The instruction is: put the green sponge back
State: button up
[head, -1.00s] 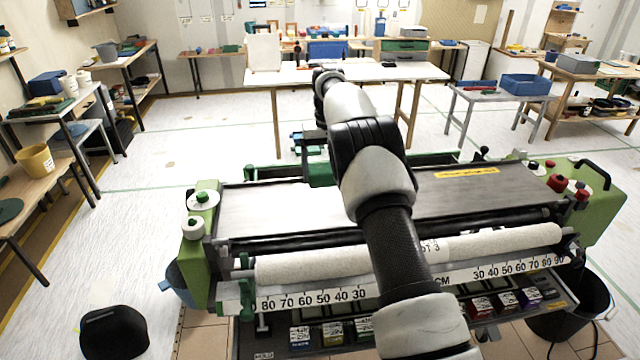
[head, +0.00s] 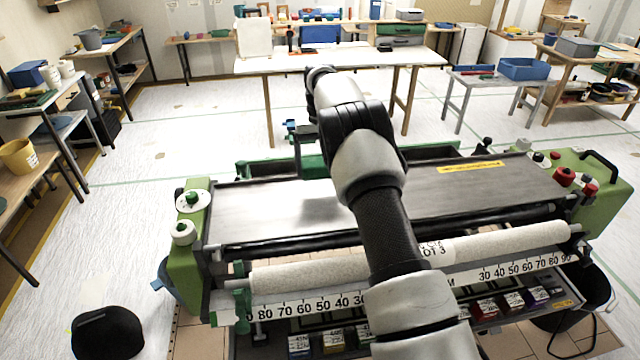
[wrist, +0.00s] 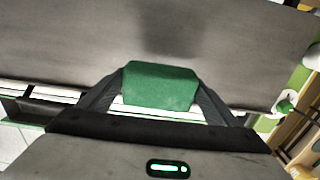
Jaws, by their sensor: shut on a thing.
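The green sponge (wrist: 160,86) is a small green block, held between the two dark fingers of my gripper (wrist: 160,80) in the wrist view. The gripper is shut on it, and a dark grey flat surface lies beyond it. In the head view, my arm reaches over the pasting machine (head: 420,195). My gripper (head: 305,140) hangs near the machine's far edge, left of centre, partly hidden by my arm. I cannot tell whether the sponge touches the surface.
A white-topped table (head: 340,62) stands behind the machine. A small grey table with a blue bin (head: 522,68) is at the right. Shelves and benches line the left wall. A black bucket (head: 580,310) and a dark cap-like object (head: 108,332) are near the front.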

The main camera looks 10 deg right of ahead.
jog(key=shift+f+p, duration=0.3)
jog(key=shift+f, duration=2.6)
jog(key=shift+f, duration=0.2)
jog(key=o, duration=1.2)
